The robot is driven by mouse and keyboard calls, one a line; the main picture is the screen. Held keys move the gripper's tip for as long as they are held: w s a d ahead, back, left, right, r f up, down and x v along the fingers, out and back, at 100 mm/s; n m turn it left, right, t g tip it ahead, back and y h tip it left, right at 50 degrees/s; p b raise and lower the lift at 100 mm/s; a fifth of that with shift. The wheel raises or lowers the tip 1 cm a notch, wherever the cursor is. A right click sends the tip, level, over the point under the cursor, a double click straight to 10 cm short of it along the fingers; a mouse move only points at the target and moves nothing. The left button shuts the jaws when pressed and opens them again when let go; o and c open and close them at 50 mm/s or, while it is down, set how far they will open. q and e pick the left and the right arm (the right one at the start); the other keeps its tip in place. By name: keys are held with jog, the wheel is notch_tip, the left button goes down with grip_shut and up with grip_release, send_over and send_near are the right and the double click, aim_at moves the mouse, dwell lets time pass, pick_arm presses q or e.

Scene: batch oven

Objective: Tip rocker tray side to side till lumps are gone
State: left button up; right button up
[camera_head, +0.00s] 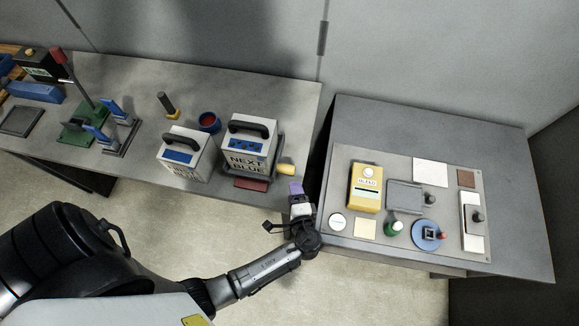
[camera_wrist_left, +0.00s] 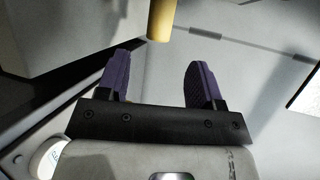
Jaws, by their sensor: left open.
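My left gripper (camera_head: 296,188) is over the gap between the two tables, its purple fingers pointing at the left table. In the left wrist view the gripper (camera_wrist_left: 158,72) is open and empty. A yellow cylindrical handle (camera_head: 286,169) sticks out at the right end of the left table, just beyond the fingertips. It also shows in the left wrist view (camera_wrist_left: 162,18), ahead of the fingers and apart from them. The handle seems to join a grey tray-like part (camera_head: 278,150), mostly hidden behind a white box; I cannot see any lumps. My right gripper is not in view.
Two white boxes with black handles (camera_head: 249,150) (camera_head: 186,155) stand near the handle, with a dark red block (camera_head: 251,184) in front. A blue cup (camera_head: 209,121) is behind them. The right table (camera_head: 510,200) carries a panel with a yellow box (camera_head: 366,187) and several knobs.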

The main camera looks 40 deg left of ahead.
aim_at(290, 172)
pick_arm(q)
jog(key=b+x, duration=0.1)
jog(key=x, duration=0.7)
jog(key=shift+w+a+f+b, duration=0.15)
jog(key=shift+a+b, duration=0.1)
jog(key=shift+b, duration=0.05)
jog(key=shift+x, duration=0.8)
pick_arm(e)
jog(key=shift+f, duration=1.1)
